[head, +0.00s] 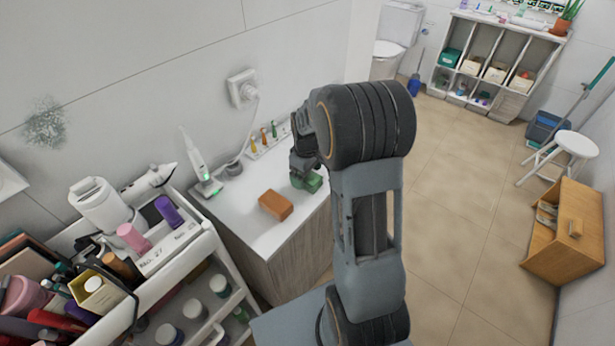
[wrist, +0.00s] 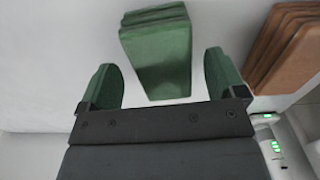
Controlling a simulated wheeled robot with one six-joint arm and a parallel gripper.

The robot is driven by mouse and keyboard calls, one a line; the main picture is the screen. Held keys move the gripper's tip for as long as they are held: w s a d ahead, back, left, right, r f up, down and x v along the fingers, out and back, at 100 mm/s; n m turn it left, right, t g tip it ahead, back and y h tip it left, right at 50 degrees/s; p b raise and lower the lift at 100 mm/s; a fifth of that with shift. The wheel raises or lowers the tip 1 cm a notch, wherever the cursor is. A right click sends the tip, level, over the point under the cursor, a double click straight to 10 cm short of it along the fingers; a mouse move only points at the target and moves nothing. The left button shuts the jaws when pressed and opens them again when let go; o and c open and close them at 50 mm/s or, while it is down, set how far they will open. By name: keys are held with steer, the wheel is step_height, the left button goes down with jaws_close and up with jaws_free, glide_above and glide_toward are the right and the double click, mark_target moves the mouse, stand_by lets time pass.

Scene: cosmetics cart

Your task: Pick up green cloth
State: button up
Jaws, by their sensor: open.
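The green cloth (wrist: 158,55) is a folded stack lying on the white counter top. In the wrist view it is at the top middle, just beyond and between the fingertips of my gripper (wrist: 164,78), and it looks clear of both fingers. My gripper is open and empty, with one green-padded finger on each side. In the head view the green cloth (head: 313,183) shows at the counter's right edge, partly hidden by my gripper (head: 303,172), which is above it.
A brown folded cloth (head: 276,205) lies left of the green one on the white counter (head: 235,207). An electric toothbrush (head: 200,165) and small bottles (head: 263,135) stand behind. A crowded cosmetics cart (head: 190,262) is at left. Open tiled floor lies to the right.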

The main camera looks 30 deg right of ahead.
steer(key=shift+f, duration=0.3)
steer(key=shift+c, duration=0.2)
steer(key=c, duration=1)
steer(key=shift+o, duration=0.2)
steer(key=shift+r, duration=0.15)
steer(key=shift+r, duration=0.6)
steer(key=s+a+r+b, duration=0.2)
steer(key=s+a+r, duration=0.1)
steer(key=s+r, duration=0.8)
steer(key=s, duration=0.2)
steer(key=shift+s+r, duration=0.3)
steer(key=shift+s, duration=0.05)
